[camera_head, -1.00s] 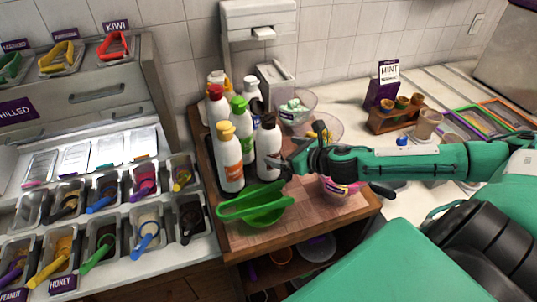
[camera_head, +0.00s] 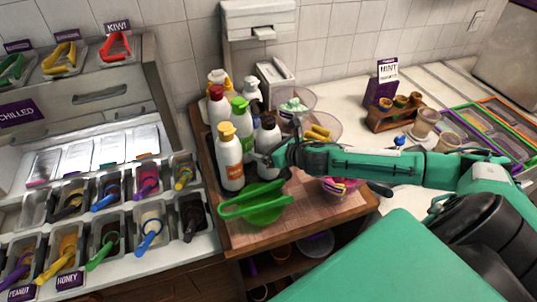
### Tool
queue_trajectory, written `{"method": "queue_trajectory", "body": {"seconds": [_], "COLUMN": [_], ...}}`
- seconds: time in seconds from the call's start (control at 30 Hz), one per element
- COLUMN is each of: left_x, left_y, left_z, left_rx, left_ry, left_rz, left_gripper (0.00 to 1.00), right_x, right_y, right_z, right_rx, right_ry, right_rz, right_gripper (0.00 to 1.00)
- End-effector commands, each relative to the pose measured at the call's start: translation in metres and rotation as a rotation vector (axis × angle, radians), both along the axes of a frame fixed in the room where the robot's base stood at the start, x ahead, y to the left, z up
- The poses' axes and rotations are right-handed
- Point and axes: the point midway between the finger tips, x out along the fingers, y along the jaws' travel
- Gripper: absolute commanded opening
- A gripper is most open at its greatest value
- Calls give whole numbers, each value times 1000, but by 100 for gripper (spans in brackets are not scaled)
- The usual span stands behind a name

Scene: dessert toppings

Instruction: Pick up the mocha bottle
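A white bottle with a black cap (camera_head: 267,136) stands upright on the wooden board among other bottles. It may be the mocha bottle, but no label on it is readable. My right gripper (camera_head: 262,159) reaches in from the right, low against this bottle, and covers its lower part. A finger shows in front of the bottle, near the orange-labelled bottle. I cannot tell whether the fingers are closed on it. My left gripper is not in view.
A yellow-capped bottle (camera_head: 229,160), a green-capped bottle (camera_head: 240,114) and a red-capped bottle (camera_head: 217,103) crowd the left. Glass bowls (camera_head: 323,128) stand behind my arm. Topping trays fill the left counter.

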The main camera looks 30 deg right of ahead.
Motion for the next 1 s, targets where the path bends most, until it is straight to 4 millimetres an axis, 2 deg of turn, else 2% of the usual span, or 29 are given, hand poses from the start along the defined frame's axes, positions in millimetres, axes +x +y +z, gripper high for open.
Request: {"method": "queue_trajectory", "body": {"seconds": [0.13, 0.17, 0.3, 0.4, 0.77, 1.0], "left_x": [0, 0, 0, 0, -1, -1], "left_y": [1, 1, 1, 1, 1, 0], "left_z": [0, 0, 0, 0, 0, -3], "left_rx": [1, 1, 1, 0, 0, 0], "left_ry": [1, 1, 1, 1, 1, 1], "left_rz": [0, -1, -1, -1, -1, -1], "left_gripper": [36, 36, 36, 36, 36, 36], "right_x": [0, 0, 0, 0, 1, 2], "right_y": [0, 0, 0, 0, 0, -1], "right_z": [0, 0, 0, 0, 8, 37], "right_rx": [0, 0, -1, -1, -1, -4], "right_ry": [0, 0, 0, 0, -8, -11], "right_rz": [0, 0, 0, -1, 1, 1], "right_gripper": [96, 92, 64, 48, 48, 48]}}
